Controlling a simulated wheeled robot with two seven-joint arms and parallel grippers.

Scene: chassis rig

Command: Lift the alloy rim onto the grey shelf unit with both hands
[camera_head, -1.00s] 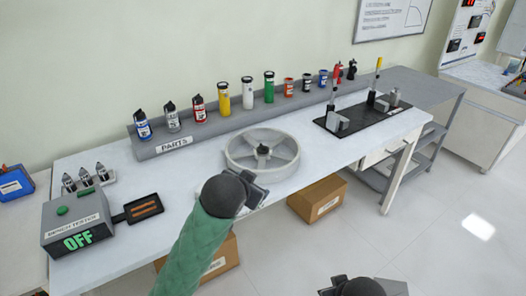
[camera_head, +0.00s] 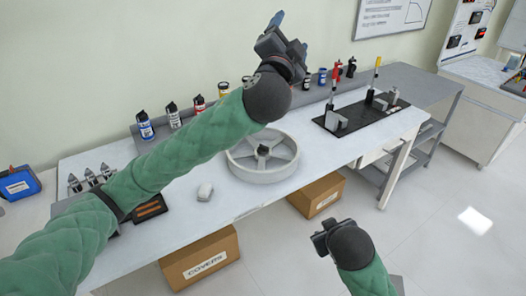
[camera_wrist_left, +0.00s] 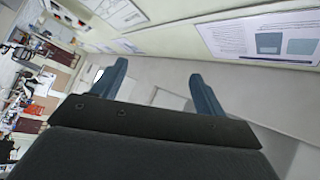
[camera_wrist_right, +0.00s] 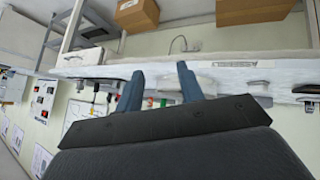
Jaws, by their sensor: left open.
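The alloy rim (camera_head: 265,177), a pale grey spoked wheel, lies flat on the white workbench in the head view. Its back left edge is partly hidden by my left arm. The grey shelf unit (camera_head: 430,90) stands past the right end of the bench, with a flat top and lower shelves. My left gripper (camera_head: 277,20) is raised high above the back of the bench, apart from the rim. Its blue fingers are spread and empty in the left wrist view (camera_wrist_left: 160,85). My right gripper (camera_head: 328,232) is in front of the bench, its fingers apart and empty in the right wrist view (camera_wrist_right: 160,85).
A grey parts ledge (camera_head: 330,93) with bottles and cans runs along the bench's back. A black mat (camera_head: 362,120) with fixtures lies between rim and shelf unit. Cardboard boxes (camera_head: 200,262) sit below the bench.

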